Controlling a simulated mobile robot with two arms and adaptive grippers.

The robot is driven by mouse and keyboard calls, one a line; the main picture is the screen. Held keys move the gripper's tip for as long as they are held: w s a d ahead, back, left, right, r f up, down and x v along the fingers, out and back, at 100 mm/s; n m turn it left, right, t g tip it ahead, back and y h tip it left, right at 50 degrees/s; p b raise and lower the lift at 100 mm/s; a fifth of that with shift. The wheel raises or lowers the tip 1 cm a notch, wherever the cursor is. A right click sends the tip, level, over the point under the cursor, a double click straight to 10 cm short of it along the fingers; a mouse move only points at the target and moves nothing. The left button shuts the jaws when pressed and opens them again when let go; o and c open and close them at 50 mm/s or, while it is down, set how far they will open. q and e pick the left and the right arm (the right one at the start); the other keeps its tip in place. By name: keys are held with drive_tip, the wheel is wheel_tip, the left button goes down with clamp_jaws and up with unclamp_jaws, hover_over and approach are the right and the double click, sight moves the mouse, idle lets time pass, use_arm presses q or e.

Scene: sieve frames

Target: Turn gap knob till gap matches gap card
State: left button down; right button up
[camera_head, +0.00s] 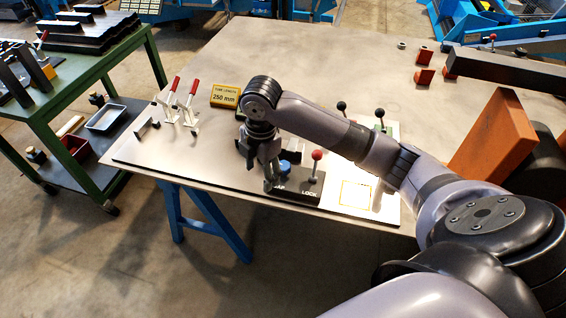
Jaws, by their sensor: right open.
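A blue knob (285,168) stands on a dark block (299,188) near the front edge of the board; I take it for the gap knob. The block has white lettering, partly hidden, with "LOCK" readable beside a red-ball lever (316,168). My right gripper (262,168) points down just left of the blue knob, open, its fingers partly overlapping the block. I cannot tell whether a finger touches the knob. A yellow card (225,96) reads "TUBE LENGTH 250 mm"; I cannot make out a gap card. My left gripper is not in view.
Red-handled clamps (188,105) stand at the board's left. Two black-ball levers (379,114) stand behind my right arm. A yellow-outlined square (356,194) lies right of the block. Orange-red blocks (424,76) sit at the back right. The table's back middle is clear.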

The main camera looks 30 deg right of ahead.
wheel_tip(320, 180, up, 11)
drive_tip(key=n, duration=0.2)
hover_over(283, 165)
drive_tip(key=shift+g, duration=0.3)
wheel_tip(283, 165, down, 17)
drive_tip(key=shift+f+p, duration=0.15)
drive_tip(key=shift+p, duration=0.6)
drive_tip(key=shift+s, duration=0.1)
drive_tip(key=shift+c, duration=0.2)
drive_tip(key=c, duration=1.1)
